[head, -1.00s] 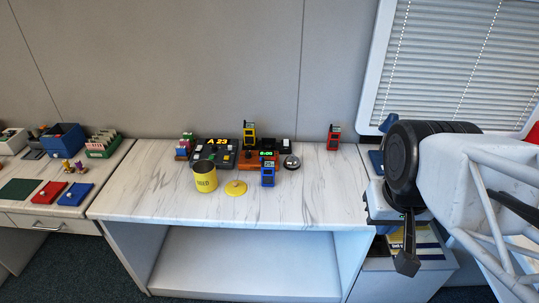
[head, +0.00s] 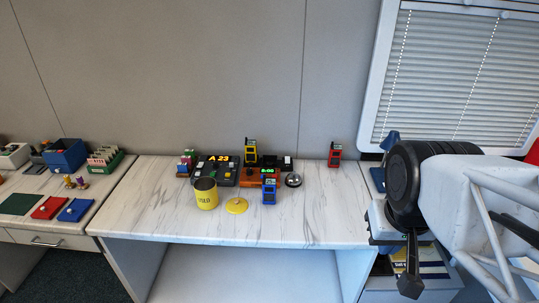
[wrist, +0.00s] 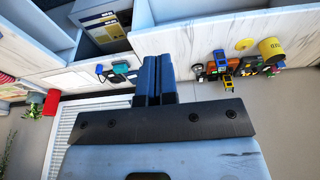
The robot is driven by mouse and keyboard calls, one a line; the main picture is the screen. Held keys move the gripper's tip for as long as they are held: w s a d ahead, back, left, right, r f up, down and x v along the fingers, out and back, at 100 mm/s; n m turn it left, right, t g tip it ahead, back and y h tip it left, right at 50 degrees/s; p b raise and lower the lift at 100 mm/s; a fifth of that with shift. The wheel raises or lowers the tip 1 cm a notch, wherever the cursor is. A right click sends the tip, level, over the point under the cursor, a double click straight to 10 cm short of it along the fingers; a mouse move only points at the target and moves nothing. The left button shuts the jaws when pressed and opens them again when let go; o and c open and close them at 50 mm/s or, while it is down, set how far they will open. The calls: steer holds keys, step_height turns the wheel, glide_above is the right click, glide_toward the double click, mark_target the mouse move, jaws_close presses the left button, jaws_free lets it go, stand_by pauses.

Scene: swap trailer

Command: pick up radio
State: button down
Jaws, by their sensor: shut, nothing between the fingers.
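Several toy-like handheld radios stand on the marble-topped counter (head: 150,220). A yellow radio (head: 250,151) stands at the back, a red radio (head: 335,154) stands apart to its right near the wall, and a blue radio (head: 269,190) stands in front. The yellow radio also shows in the wrist view (wrist: 228,85). My gripper (wrist: 152,58) has blue fingers, shut together and empty. It is away from the radios, which lie to the right of the fingers in the wrist view. In the head view my arm is at the right, and the fingertips are not clear.
A yellow canister (head: 206,195), its yellow lid (head: 237,206), a dark console with a lit display (head: 217,171) and an orange clock (head: 260,176) crowd the radios. A round silver item (head: 293,180) sits beside them. The counter's left and front right are clear.

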steer(key=c, duration=1.8)
jaws_free()
steer(key=o, duration=1.1)
steer(key=shift+w, duration=0.1)
